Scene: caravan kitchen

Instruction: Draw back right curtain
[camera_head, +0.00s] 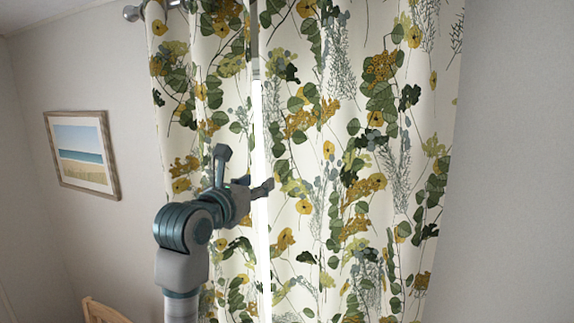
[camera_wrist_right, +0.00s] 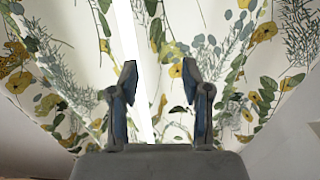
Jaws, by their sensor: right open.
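The right curtain (camera_head: 350,160) is cream with green leaves and yellow flowers, and hangs over the right part of the window. The left curtain (camera_head: 190,90) has the same pattern. A narrow bright gap (camera_head: 261,180) separates them. My right gripper (camera_head: 247,170) is open and in front of the gap, near the right curtain's inner edge. In the right wrist view its two fingers (camera_wrist_right: 160,85) stand apart with nothing held between them. The bright gap (camera_wrist_right: 128,60) there runs down to the left of centre, with curtain on both sides. I cannot tell whether a finger touches cloth. My left gripper is not in view.
A framed beach picture (camera_head: 82,154) hangs on the left wall. A wooden chair back (camera_head: 103,311) shows at the bottom left. Bare wall (camera_head: 515,170) lies right of the curtain.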

